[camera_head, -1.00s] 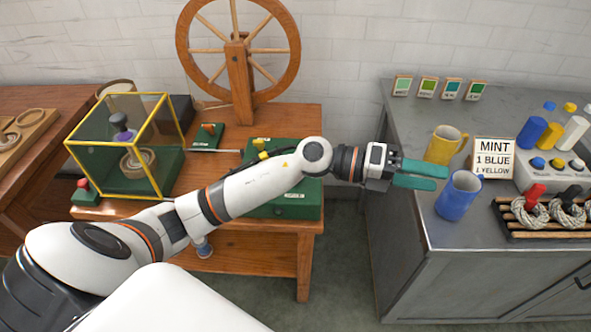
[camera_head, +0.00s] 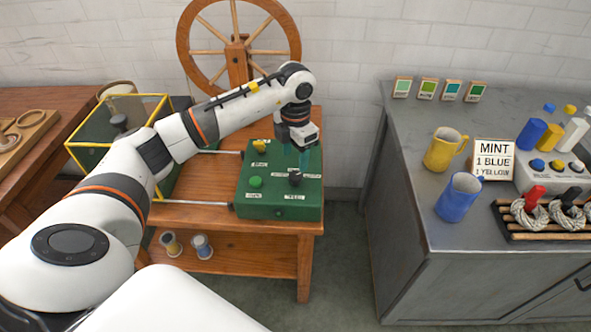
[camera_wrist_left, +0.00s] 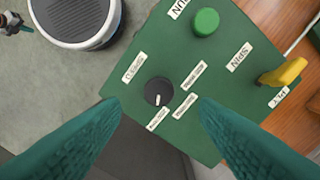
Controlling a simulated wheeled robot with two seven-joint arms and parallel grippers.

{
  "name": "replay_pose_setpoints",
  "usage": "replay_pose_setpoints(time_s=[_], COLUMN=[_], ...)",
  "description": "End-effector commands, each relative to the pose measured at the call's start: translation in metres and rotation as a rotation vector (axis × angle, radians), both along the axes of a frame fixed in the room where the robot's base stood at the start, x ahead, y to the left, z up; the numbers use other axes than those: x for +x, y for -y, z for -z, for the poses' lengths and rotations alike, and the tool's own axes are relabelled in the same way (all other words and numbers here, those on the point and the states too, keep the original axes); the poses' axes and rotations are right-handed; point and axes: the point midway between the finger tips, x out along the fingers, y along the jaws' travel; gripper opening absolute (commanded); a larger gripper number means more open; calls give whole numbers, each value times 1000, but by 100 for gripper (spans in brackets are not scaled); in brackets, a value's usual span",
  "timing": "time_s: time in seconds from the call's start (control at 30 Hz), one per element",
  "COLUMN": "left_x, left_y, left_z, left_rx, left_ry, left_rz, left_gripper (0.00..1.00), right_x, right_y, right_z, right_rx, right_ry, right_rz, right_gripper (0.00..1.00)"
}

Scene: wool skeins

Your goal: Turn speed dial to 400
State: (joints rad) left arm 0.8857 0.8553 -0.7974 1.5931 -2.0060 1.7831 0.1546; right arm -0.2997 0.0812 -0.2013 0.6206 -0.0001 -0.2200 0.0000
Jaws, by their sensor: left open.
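The black speed dial (camera_head: 295,178) sits on the green control box (camera_head: 262,205) on the wooden table. In the left wrist view the dial (camera_wrist_left: 158,91) has a white mark on its lower edge. Small white labels surround it, too small to read surely. My left gripper (camera_head: 302,158) points down just above the dial, open and empty. In the wrist view its two green fingers stand apart on either side of the dial, which shows in the gap between them. I cannot tell their exact height above it. My right gripper is out of view.
On the box are a green button (camera_head: 255,182) and a yellow lever (camera_head: 259,146). A yellow-framed case (camera_head: 118,95) stands to the left, partly behind my arm. A grey counter (camera_head: 400,135) with a yellow mug (camera_head: 441,150) and a blue mug (camera_head: 456,198) is at right.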

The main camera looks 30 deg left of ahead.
Motion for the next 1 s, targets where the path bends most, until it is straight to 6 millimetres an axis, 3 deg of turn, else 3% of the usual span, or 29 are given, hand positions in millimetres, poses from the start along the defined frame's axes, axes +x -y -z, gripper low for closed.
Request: replay_pose_setpoints(time_s=[0.1,0.3,0.73,1.0], left_x=[-1,0,0,0], left_y=[0,1,1,1], left_z=[24,52,63,63], left_rx=[-1,-2,-3,-3], left_ry=[-5,-2,1,1], left_rz=[0,1,1,1], left_gripper=[56,56,56,13], right_x=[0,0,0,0], right_y=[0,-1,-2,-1], right_z=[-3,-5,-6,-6], right_rx=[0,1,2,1], right_ry=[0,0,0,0], right_rz=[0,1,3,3], right_gripper=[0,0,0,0])
